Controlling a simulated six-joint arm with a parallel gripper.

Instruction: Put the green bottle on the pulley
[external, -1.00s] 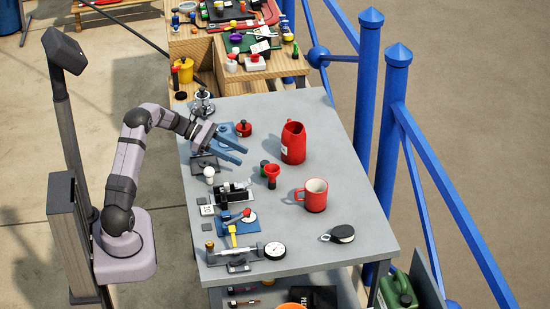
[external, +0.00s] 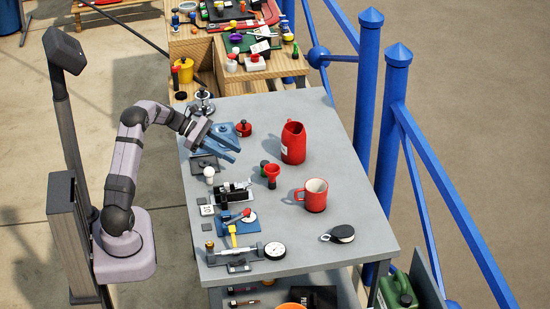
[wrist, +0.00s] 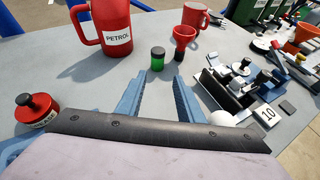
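The green bottle (wrist: 157,62) is a small upright jar with a black lid, standing on the grey table ahead of my gripper in the wrist view. In the external view the bottle (external: 264,167) is small, left of a red funnel-like cup. The pulley (external: 342,234), black and pale with a ring at one end, lies near the table's right front in the external view. My gripper (external: 236,152) is open and empty, short of the bottle. In the wrist view its two blue fingers (wrist: 157,88) are spread, with the bottle beyond the gap between their tips.
A red petrol jug (external: 293,143) stands behind the bottle. The red cup-like funnel (external: 272,172) is close beside it, and a red mug (external: 313,195) lies between it and the pulley. Tools and a gauge (external: 274,251) line the table's left side. The table around the pulley is clear.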

